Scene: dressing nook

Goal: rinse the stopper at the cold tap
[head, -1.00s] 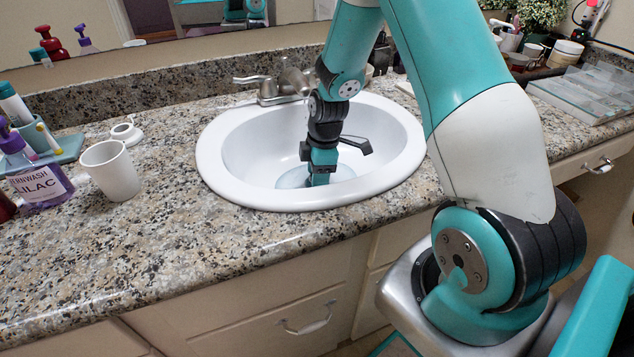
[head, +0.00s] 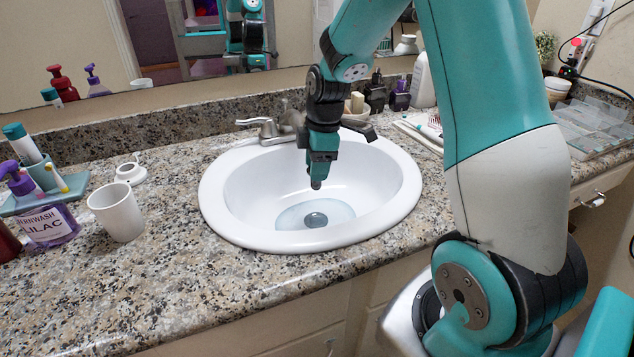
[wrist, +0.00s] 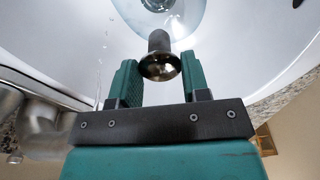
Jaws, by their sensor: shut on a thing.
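My gripper (head: 320,165) points down above the basin of the white sink (head: 213,205), clear of its floor. It is shut on the stopper (wrist: 160,58), a dark metal piece with a round shiny head and a narrower stem, which shows between the two fingers in the wrist view. In the head view the stopper's end (head: 316,184) shows below the fingertips. The drain (head: 315,220) is a dark round opening in a shallow pool of water. The metal tap (head: 267,129) stands behind the basin, partly hidden by my arm. A thin broken trickle (wrist: 98,75) shows beside the gripper.
A white cup (head: 117,213), a lilac soap bottle (head: 48,225) and a small white ring-shaped item (head: 130,173) stand left of the sink. Dark bottles (head: 400,95) stand behind at the right. A clear tray (head: 592,128) lies far right. The front left counter is clear.

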